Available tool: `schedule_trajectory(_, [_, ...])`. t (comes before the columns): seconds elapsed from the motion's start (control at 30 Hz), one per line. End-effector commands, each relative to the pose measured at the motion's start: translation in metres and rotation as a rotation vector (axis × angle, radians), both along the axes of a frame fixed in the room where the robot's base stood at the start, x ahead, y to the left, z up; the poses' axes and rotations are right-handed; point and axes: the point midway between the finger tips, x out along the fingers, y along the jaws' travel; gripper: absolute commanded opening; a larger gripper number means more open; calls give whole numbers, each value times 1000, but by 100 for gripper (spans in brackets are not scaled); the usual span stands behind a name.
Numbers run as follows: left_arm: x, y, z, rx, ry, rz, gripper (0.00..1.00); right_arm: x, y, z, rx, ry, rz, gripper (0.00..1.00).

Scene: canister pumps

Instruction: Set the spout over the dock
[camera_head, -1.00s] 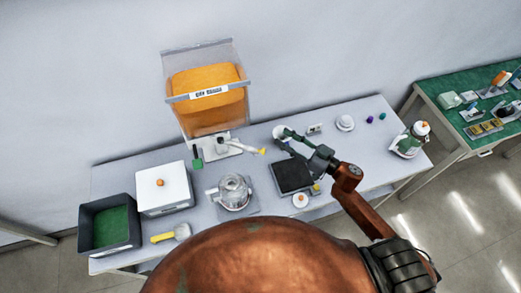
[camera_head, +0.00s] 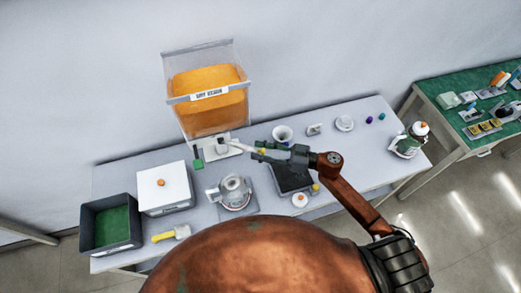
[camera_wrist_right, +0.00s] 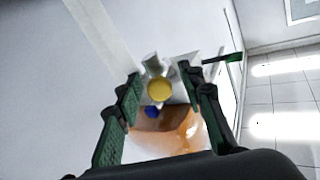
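A dispenser (camera_head: 209,95) with a clear bin of orange contents stands at the back of the table. Its pale spout (camera_head: 236,145) sticks out to the right at its base and ends in a yellow tip (camera_head: 262,151). My right gripper (camera_head: 257,152) is at this tip, with its fingers pointing left. In the right wrist view the gripper (camera_wrist_right: 160,77) is open. The yellow tip (camera_wrist_right: 160,89) shows between its fingers, without clear contact. I cannot tell for sure which thing is the dock. A glass pot (camera_head: 235,188) stands on a grey plate (camera_head: 252,208) in front of the dispenser. My left gripper is out of view.
A black-topped scale (camera_head: 291,177) lies under my right arm. A white bowl (camera_head: 282,133) stands behind the arm. A white box (camera_head: 163,187), a dark green-lined bin (camera_head: 110,244) and a yellow-handled scoop (camera_head: 171,233) are at the left.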

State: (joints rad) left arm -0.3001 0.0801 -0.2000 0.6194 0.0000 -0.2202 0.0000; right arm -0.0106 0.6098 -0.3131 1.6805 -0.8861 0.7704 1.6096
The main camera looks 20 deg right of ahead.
Motion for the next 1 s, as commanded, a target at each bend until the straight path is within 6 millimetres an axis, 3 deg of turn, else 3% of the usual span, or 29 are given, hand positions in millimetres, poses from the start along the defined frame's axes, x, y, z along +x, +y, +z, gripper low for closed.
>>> schedule_trajectory(0.27, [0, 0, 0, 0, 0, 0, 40, 1, 1, 0, 0, 0, -1, 35])
schedule_trajectory(0.77, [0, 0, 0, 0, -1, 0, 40, 1, 1, 0, -1, -1, -1, 1])
schedule_trajectory(1.0, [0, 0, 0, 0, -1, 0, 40, 1, 1, 0, 0, 0, 0, 0])
